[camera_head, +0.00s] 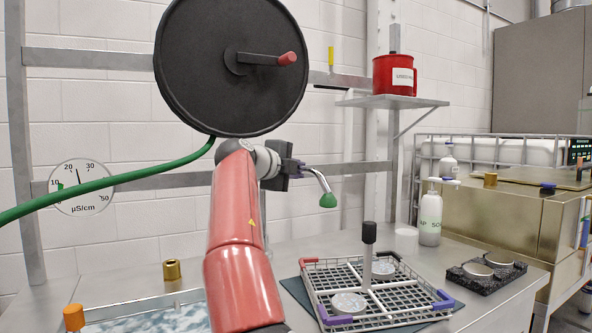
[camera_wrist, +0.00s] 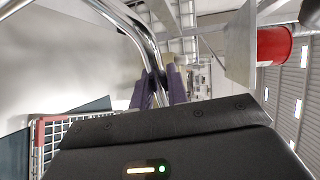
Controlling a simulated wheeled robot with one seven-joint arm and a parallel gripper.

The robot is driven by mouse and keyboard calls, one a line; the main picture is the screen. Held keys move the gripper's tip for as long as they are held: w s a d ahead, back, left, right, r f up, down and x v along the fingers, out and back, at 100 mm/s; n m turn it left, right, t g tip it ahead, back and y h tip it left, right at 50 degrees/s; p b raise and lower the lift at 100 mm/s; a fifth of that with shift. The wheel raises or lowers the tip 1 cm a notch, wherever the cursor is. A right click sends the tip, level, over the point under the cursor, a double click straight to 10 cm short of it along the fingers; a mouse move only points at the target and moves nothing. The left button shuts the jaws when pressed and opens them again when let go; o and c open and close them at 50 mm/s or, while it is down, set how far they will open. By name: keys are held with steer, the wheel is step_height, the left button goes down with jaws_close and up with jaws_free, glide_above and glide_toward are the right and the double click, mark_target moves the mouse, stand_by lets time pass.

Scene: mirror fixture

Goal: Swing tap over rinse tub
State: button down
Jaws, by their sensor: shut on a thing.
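The chrome tap (camera_head: 320,181) has a bent spout with a green tip, pointing down, right of my arm in the head view. My gripper (camera_head: 299,164) is shut on the tap. In the wrist view, the purple fingertips (camera_wrist: 159,88) close around the chrome tube (camera_wrist: 127,18). The tub (camera_head: 148,302) with pale bluish contents is at the lower left of the head view, partly hidden by my red arm and cut by the frame edge. The tap's tip is to the right of this tub, above the bench behind the wire basket (camera_head: 320,292).
The basket holds pale discs (camera_head: 349,303) and a dark upright handle (camera_head: 369,233). A black reel (camera_head: 200,70) with a green hose (camera_head: 110,180) hangs above my arm. A red mug (camera_head: 394,74) sits on a shelf.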

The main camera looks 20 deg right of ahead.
steer(key=c, duration=1.5)
jaws_free()
steer(key=shift+o, duration=0.2)
steer(key=b+v, duration=0.2)
steer(key=v, duration=0.5)
steer(key=shift+s+a, duration=0.2)
steer(key=shift+a, duration=0.1)
steer(key=shift+c, duration=0.2)
